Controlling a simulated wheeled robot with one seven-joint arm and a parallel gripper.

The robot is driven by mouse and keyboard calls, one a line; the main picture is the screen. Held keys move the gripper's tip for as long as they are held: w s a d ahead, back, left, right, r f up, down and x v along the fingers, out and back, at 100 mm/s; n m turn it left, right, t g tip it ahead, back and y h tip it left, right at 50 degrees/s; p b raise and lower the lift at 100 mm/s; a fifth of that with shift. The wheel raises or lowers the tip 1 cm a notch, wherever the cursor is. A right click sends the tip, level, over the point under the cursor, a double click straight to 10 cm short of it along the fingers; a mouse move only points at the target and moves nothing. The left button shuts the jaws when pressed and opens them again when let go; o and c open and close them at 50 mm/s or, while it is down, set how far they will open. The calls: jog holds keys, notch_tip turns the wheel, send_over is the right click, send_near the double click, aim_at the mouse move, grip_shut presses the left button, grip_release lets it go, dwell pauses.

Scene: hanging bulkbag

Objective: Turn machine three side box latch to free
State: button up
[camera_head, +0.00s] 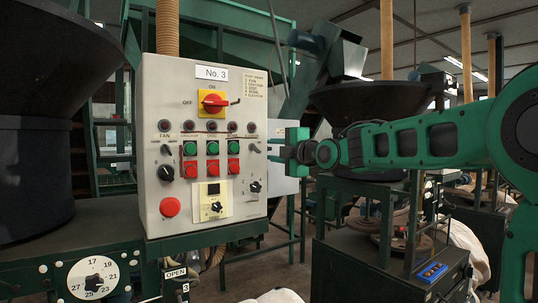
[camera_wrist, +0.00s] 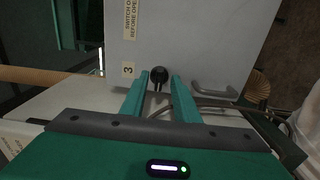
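The side box (camera_wrist: 215,45) is a pale grey panel with a "3" label in the wrist view. Its latch is a small round black knob (camera_wrist: 158,73) near the panel's lower edge. My gripper (camera_wrist: 161,80) has its two green fingers apart, one on each side of the knob. I cannot tell whether either finger touches it. In the head view my gripper (camera_head: 277,148) reaches left towards the right side of the No. 3 control panel (camera_head: 150,100), in front of a pale box (camera_head: 287,182). The latch is hidden there.
A grey bar handle (camera_wrist: 215,88) sits right of the latch, with cables beneath it. The No. 3 panel carries a red rotary switch (camera_head: 213,102) and several buttons. A dark machine stand (camera_head: 350,260) and a dark hopper (camera_head: 370,98) stand near my arm.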

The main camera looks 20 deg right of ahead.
grip_shut()
jog(key=shift+a, duration=0.1)
jog(key=shift+f+m, duration=0.1)
jog(key=shift+m, duration=0.3)
jog(key=m, duration=1.7)
jog(key=shift+f, duration=0.1)
dwell(0.4)
